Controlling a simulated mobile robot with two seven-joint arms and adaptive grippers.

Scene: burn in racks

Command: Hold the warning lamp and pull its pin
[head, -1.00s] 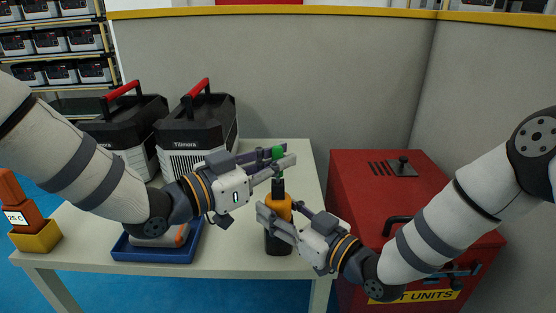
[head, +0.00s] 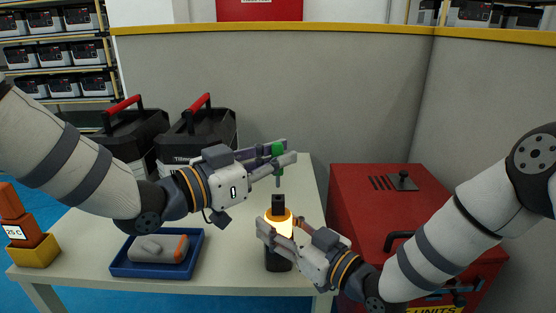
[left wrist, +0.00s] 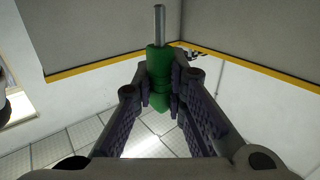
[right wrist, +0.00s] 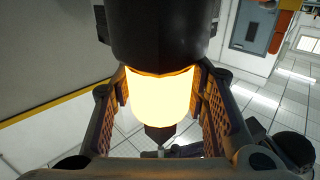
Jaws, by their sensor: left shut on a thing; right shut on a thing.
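The warning lamp (head: 278,262) stands upright at the front right of the table, with a black base, a black cap and a glowing yellow-orange middle. My right gripper (head: 272,234) is shut on the lamp's lit middle, which shines between the fingers in the right wrist view (right wrist: 160,98). The pin (head: 277,150) has a green grip and a grey metal shaft. My left gripper (head: 279,161) is shut on the green grip and holds it above the lamp, with a gap between shaft and cap. The left wrist view shows the pin (left wrist: 159,65) between the fingers.
A blue tray (head: 157,272) with a grey and orange device lies left of the lamp. Two black cases with red handles (head: 196,115) stand behind. A red box (head: 375,185) stands right of the table. An orange-red block in a yellow base (head: 35,253) is at far left.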

